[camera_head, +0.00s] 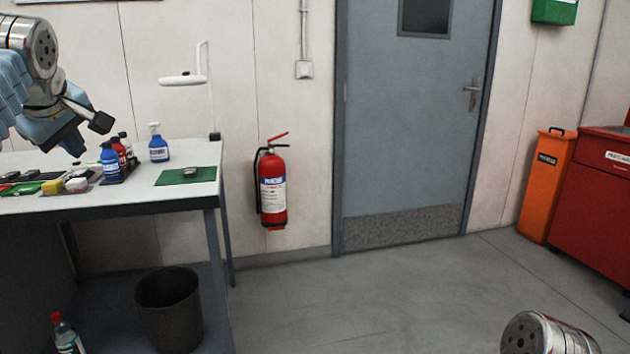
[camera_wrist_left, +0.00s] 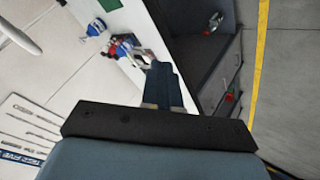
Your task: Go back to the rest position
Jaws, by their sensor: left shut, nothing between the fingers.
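My left gripper (camera_head: 84,134) is at the upper left of the head view, raised above the left part of the workbench. Its fingers are together and hold nothing. In the left wrist view the closed fingers (camera_wrist_left: 163,85) point toward the bench and its bottles, apart from them. My right gripper is not in view. Only a metal part of my own arm shows at the bottom right of the head view.
The workbench (camera_head: 130,205) holds several bottles (camera_head: 112,162), a spray bottle (camera_head: 158,143), a green mat (camera_head: 170,177) and a lamp (camera_head: 184,80). A bin (camera_head: 168,310) stands below. A fire extinguisher (camera_head: 271,186) hangs beside the door (camera_head: 410,110). The middle floor is clear.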

